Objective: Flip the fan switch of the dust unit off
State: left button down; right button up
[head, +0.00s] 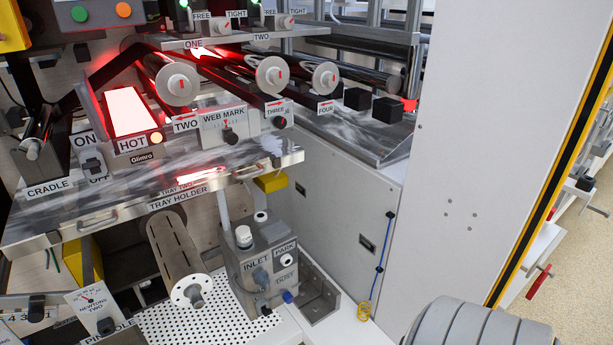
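The dust unit (234,272) is a grey box on the lower white deck, in the lower middle of the head view. Its labels read INLET, PARK and DUST. A white-topped knob (243,236) stands on its top, and a dark grey fitting (261,277) and a blue-tipped fitting (287,296) are on its front. I cannot tell which part is the fan switch or how it is set. Neither of my grippers shows. A grey rounded piece at the bottom right looks like part of my own arm.
The tray holder shelf (70,233) juts out above left of the dust unit. A slotted roller (175,256) sticks out just left of it. A large white panel (490,130) stands at right.

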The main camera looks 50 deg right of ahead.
aim_at(266, 312)
jog(key=z, duration=1.25)
